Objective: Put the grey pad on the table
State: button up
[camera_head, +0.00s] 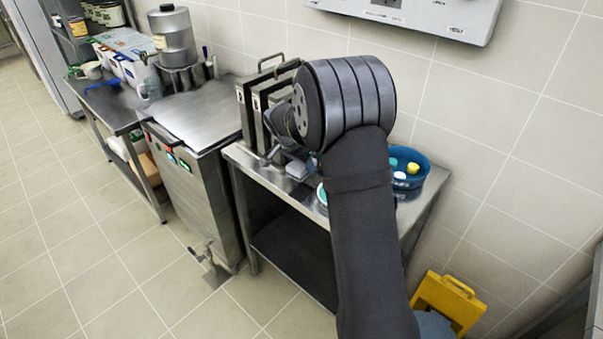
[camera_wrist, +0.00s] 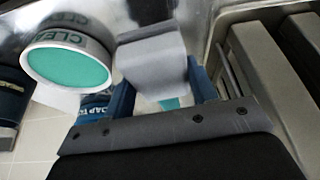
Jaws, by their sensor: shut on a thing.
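The grey pad (camera_wrist: 152,62) is between the blue fingers of my gripper (camera_wrist: 163,88) in the wrist view. My gripper is shut on it. A small grey shape under the gripper there looks like the pad (camera_head: 298,170). I cannot tell whether the pad touches the table top. My dark arm hides much of the table's middle.
A round tub with a teal top (camera_wrist: 68,62) stands close to the left of the pad. A blue bowl (camera_head: 412,180) with bottles is at the right. A steel cabinet (camera_head: 190,130) adjoins the table's left side.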

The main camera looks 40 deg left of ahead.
jog(key=shift+f, duration=2)
jog(key=shift+f, duration=0.1)
jog(key=o, duration=0.9)
jog(key=shift+o, duration=0.2)
jog(key=v, duration=1.2)
jog(key=shift+a, duration=0.1)
